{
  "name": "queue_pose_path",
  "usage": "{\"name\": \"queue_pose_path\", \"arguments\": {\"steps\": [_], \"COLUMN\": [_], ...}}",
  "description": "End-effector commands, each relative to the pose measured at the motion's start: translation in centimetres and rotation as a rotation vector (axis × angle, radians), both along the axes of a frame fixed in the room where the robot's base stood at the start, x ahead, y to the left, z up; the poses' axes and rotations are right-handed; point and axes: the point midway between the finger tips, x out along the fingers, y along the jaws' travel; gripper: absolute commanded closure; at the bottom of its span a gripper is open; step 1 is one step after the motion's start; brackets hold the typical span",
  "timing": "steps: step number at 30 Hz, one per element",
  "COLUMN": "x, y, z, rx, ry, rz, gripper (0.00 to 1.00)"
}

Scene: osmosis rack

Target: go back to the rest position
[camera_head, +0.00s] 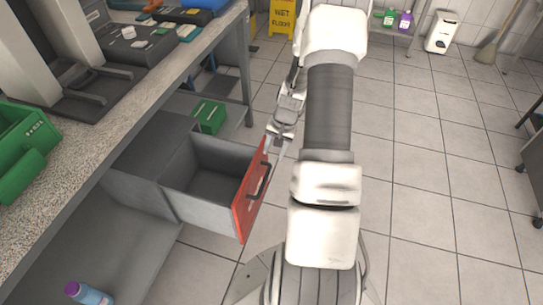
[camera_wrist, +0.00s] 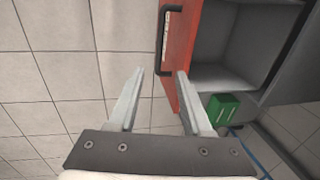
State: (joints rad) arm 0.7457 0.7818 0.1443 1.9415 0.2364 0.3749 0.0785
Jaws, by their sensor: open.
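My gripper (camera_wrist: 157,84) is open, and nothing is between its fingers in the wrist view. In the head view my gripper (camera_head: 272,150) is partly hidden by my arm and is close to the drawer's front. The drawer (camera_head: 200,204) is pulled out and looks empty. It has a red front (camera_head: 246,208) with a black handle (camera_head: 263,182). In the wrist view the red front (camera_wrist: 181,50) and the handle (camera_wrist: 167,38) are just beyond the fingertips. The right finger is very near the red front; I cannot tell whether they touch.
A speckled counter (camera_head: 130,105) runs along the left above the drawer. A green box (camera_head: 209,116) sits behind the drawer. A bottle with a purple cap (camera_head: 88,293) is at lower left. A yellow wet floor sign (camera_head: 281,17) stands at the back.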

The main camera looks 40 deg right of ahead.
Motion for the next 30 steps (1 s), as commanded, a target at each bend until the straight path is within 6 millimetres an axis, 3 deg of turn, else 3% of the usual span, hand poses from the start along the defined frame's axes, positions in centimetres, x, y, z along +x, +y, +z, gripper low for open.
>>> {"name": "queue_pose_path", "arguments": {"steps": [22,26,30], "x": [0.0,0.7,1.5], "y": [0.1,1.4,4.2], "z": [1.2,3.8,8.8], "rx": [-0.004,-0.028,-0.074], "ry": [-0.003,-0.017,-0.041], "rz": [0.01,0.067,0.177], "gripper": [0.51,0.51,0.51]}}
